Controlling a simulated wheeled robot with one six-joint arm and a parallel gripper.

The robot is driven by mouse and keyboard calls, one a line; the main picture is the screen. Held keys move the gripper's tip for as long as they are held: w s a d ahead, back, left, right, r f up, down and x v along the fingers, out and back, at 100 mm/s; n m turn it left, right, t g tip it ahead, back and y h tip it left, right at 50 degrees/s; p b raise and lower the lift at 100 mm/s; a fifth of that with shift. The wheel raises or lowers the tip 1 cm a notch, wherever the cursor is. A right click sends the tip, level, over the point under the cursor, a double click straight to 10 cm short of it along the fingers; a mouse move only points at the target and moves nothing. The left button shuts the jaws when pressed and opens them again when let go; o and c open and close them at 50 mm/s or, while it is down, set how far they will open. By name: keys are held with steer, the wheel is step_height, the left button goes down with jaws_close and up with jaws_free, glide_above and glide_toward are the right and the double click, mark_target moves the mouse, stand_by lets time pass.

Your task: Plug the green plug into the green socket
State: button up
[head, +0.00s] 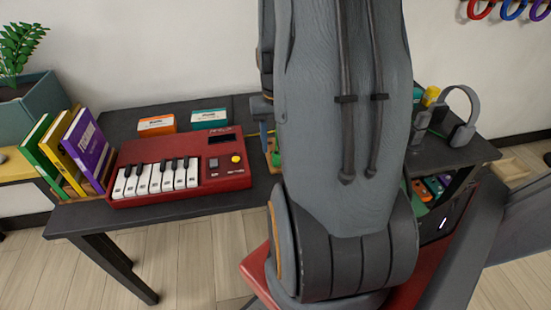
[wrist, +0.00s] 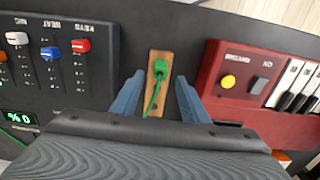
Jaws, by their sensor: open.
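The green plug (wrist: 160,70), with a thin green cable, is on a narrow wooden strip (wrist: 167,102) in the wrist view. My gripper (wrist: 160,79) is open, with one blue-grey finger on each side of the strip and plug. The fingers look apart from the plug; how high they are above it I cannot tell. I cannot make out the green socket in either view.
A red keyboard (head: 211,174) lies on the dark table, right of the strip in the wrist view. A black mixer (wrist: 62,96) with coloured knobs is on its left. Books (head: 87,150), two small boxes (head: 209,119) and headphones (head: 461,134) also stand on the table.

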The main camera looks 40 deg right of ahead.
mark_target(276, 158)
steer(key=shift+s+a+f+p, duration=0.1)
steer(key=shift+f+p, duration=0.1)
steer(key=shift+f, duration=1)
steer(key=shift+s+f+p, duration=0.1)
steer(key=shift+f+p, duration=0.1)
steer(key=shift+f, duration=1)
steer(key=shift+c, duration=0.5)
jaws_close()
